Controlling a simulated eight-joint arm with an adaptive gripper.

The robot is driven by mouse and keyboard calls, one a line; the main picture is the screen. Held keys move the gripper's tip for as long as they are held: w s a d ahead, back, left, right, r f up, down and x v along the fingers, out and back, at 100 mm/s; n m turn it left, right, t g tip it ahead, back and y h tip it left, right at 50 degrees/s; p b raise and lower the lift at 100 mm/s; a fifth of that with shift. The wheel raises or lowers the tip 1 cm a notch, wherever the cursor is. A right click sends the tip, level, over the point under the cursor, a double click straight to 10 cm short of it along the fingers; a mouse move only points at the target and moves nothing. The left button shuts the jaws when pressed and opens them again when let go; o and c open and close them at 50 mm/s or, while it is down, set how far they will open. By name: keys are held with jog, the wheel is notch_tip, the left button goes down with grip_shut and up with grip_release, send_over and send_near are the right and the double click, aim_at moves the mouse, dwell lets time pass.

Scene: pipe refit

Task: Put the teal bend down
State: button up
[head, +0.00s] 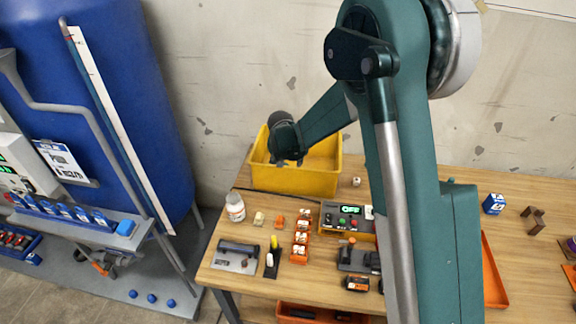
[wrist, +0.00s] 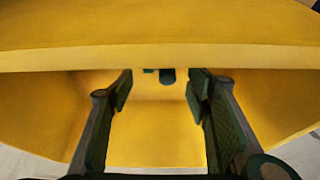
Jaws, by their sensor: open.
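My gripper (wrist: 160,92) is open, its two dark green fingers spread apart with nothing between their pads that I can make out. In the head view my gripper (head: 288,158) hangs at the yellow bin (head: 295,181), over its left part. The bin's yellow wall (wrist: 160,50) crosses the wrist view. A small dark teal piece (wrist: 167,76) shows just under that edge, beyond the fingertips. It may be the teal bend, but most of it is hidden and I cannot tell its shape. No teal bend shows clearly in the head view.
The wooden bench (head: 222,274) holds a white bottle (head: 235,206), an orange rack (head: 301,237), a control box (head: 346,218) and small parts in front of the bin. A blue box (head: 494,204) and a brown piece (head: 533,220) stand at the right. A blue tank (head: 100,110) stands left.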

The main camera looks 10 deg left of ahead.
jog(key=v, duration=0.9)
jog(key=shift+p, duration=0.45)
jog(key=shift+d, duration=0.1)
jog(key=s+d+r+t, duration=0.1)
jog(key=s+d+r, duration=0.7)
jog(key=d+r, duration=0.25)
jog(key=s+d+r, duration=0.8)
jog(key=d+r, duration=0.1)
jog(key=d, duration=0.3)
jog(key=s+d, duration=0.7)
jog(key=s, duration=0.5)
jog(key=s+d+t, duration=0.1)
jog(key=s+d, duration=0.7)
jog(key=s, duration=0.4)
jog(key=shift+s+f+t, duration=0.2)
jog(key=shift+s+t, duration=0.1)
jog(key=shift+s, duration=0.1)
jog(key=shift+o, duration=0.2)
jog(key=shift+w+d, duration=0.1)
jog(key=shift+d, duration=0.05)
